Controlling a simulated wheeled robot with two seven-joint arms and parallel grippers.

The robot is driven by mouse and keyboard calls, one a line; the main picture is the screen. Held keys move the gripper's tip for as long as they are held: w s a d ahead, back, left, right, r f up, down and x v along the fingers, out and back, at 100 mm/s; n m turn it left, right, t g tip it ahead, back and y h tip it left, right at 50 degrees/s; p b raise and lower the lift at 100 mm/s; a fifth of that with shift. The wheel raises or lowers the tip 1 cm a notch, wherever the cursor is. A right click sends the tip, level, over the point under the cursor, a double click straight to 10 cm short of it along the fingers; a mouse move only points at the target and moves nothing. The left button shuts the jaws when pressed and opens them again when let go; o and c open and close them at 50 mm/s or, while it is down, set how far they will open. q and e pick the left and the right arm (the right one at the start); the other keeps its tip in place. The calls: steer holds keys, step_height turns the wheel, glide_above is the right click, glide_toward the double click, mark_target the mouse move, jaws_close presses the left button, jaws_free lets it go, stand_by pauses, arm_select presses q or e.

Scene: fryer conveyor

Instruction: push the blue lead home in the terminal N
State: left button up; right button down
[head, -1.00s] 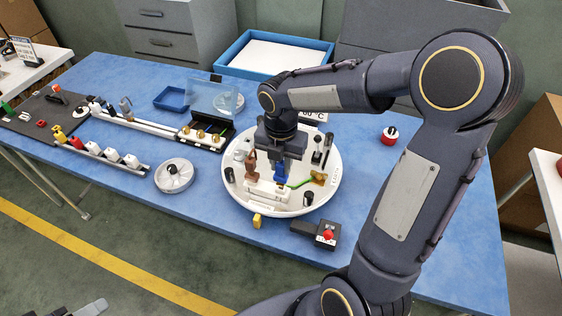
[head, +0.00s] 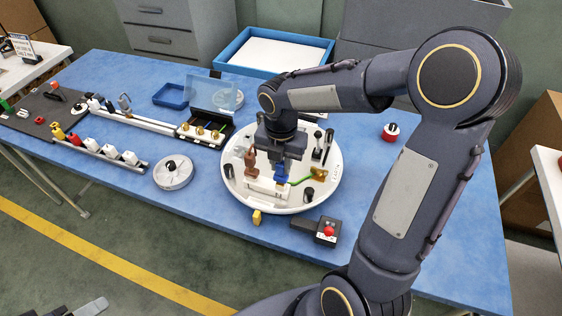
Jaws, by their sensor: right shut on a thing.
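My right gripper (head: 285,158) points down over the round white plate (head: 329,190) and is shut on the blue lead (head: 281,172). The blue lead stands upright, its lower end at the white terminal block (head: 266,188) near the front of the plate. I cannot tell how deep it sits, and the lettering on the block is too small to read. A brown lead (head: 250,160) stands at the block's left side. A green lead (head: 301,181) runs from the block's right side to a brass-coloured part (head: 319,174).
A black box with a red button (head: 328,231) stands in front of the plate. A yellow tag (head: 257,217) is at the plate's front edge. A white round part (head: 174,182) and a rail of white blocks (head: 111,151) lie left.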

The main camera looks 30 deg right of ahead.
steer(key=shift+f, duration=0.2)
steer(key=c, duration=1.2)
jaws_free()
steer(key=shift+o, duration=0.2)
steer(key=shift+r, duration=0.1)
steer(key=shift+r+p, duration=2.65)
steer(key=shift+r, duration=0.35)
